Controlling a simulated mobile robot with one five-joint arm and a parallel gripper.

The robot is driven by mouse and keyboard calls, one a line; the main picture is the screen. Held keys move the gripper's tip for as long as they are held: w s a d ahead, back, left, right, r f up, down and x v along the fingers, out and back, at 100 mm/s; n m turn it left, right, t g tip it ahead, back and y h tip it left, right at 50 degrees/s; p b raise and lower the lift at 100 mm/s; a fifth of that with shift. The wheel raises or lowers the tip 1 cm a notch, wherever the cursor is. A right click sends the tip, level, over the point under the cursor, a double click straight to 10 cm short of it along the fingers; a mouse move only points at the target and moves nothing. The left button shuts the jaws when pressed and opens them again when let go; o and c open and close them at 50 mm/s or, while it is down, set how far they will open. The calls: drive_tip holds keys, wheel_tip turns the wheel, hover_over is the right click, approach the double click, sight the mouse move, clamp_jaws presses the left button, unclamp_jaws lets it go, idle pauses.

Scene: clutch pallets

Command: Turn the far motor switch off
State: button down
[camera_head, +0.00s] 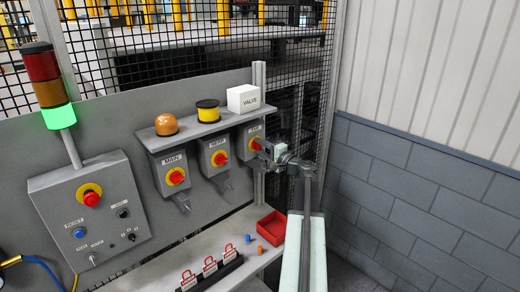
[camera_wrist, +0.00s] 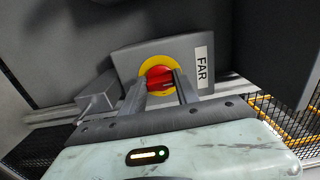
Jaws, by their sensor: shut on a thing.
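The far motor switch is a grey box (camera_head: 248,140) at the right end of the row under the shelf, with its label partly visible in the head view. In the wrist view its box (camera_wrist: 195,59) carries the label FAR, a yellow disc and a red knob (camera_wrist: 160,76). My gripper (camera_wrist: 161,84) has its two fingers on either side of the red knob and is shut on it. In the head view my gripper (camera_head: 262,145) reaches the switch front from the right and hides part of the knob.
The NEAR switch (camera_head: 216,156) and MAIN switch (camera_head: 172,172) hang to the left. An orange dome, a yellow reel and a white VALVE box (camera_head: 243,98) stand on the shelf above. Below are a red tray (camera_head: 272,228) and red padlocks (camera_head: 210,266). A block wall bounds the right.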

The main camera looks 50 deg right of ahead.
drive_tip(key=c, duration=1.2)
unclamp_jaws()
drive_tip(key=shift+r, duration=0.1)
drive_tip(key=shift+o, duration=1.4)
drive_tip(key=shift+w, duration=0.15)
drive_tip(key=shift+s, duration=0.2)
drive_tip(key=s, duration=0.7)
drive_tip(key=shift+s+a, duration=0.25)
drive_tip(key=shift+a, duration=0.05)
